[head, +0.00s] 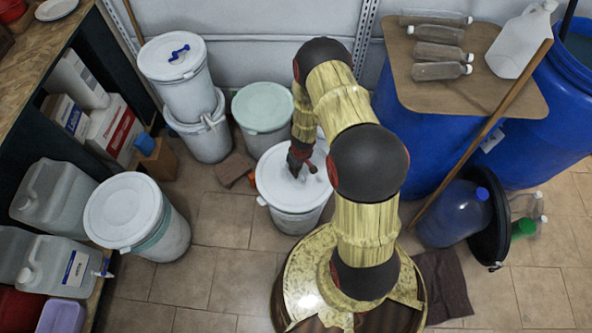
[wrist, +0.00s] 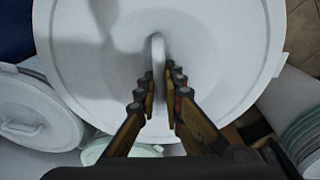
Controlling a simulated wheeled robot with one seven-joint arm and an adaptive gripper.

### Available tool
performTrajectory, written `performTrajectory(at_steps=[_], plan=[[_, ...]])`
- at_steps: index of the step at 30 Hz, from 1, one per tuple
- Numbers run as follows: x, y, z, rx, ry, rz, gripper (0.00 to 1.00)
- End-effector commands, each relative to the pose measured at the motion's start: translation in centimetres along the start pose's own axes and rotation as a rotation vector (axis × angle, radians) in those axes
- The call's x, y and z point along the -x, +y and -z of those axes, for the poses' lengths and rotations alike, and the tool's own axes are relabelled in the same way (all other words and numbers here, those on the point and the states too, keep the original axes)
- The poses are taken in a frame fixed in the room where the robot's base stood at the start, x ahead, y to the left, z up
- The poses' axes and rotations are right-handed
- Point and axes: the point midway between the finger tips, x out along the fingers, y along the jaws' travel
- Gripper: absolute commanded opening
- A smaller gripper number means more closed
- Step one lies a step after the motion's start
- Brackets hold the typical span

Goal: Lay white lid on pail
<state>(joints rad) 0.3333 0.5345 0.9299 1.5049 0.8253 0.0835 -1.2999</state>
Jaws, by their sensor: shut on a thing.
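The white lid (head: 275,170) is a flat round disc over the middle white pail (head: 297,220), just in front of my arm's base. It looks level and about centred on the pail; whether it touches the rim or hovers slightly above is hard to tell. My gripper (head: 298,168) is above the lid's centre, pointing down. In the wrist view the lid (wrist: 225,50) fills most of the picture, and my gripper (wrist: 157,85) is shut on its upright white handle (wrist: 157,50). The pail is hidden under the lid there.
A pail with a pale green lid (head: 263,105) stands close behind. Stacked white pails (head: 178,75) are at back left, and another lidded pail (head: 125,210) is at left. Blue drums (head: 425,120) with a board and a leaning stick (head: 480,135) are at right. Floor at front left is clear.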

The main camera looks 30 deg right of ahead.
Motion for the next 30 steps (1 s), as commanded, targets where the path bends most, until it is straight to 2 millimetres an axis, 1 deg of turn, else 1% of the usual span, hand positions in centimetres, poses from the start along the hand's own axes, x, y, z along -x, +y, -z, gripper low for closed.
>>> performTrajectory(at_steps=[8, 18, 23, 30], plan=[[-1.9, 0.0, -0.2, 0.0, 0.0, 0.0, 0.0], [-4.9, 0.0, -0.6, 0.0, 0.001, 0.0, 0.0], [-5.6, 0.0, -0.7, -0.001, 0.001, 0.0, 0.0], [-5.6, 0.0, -0.7, -0.001, 0.001, 0.0, 0.0]])
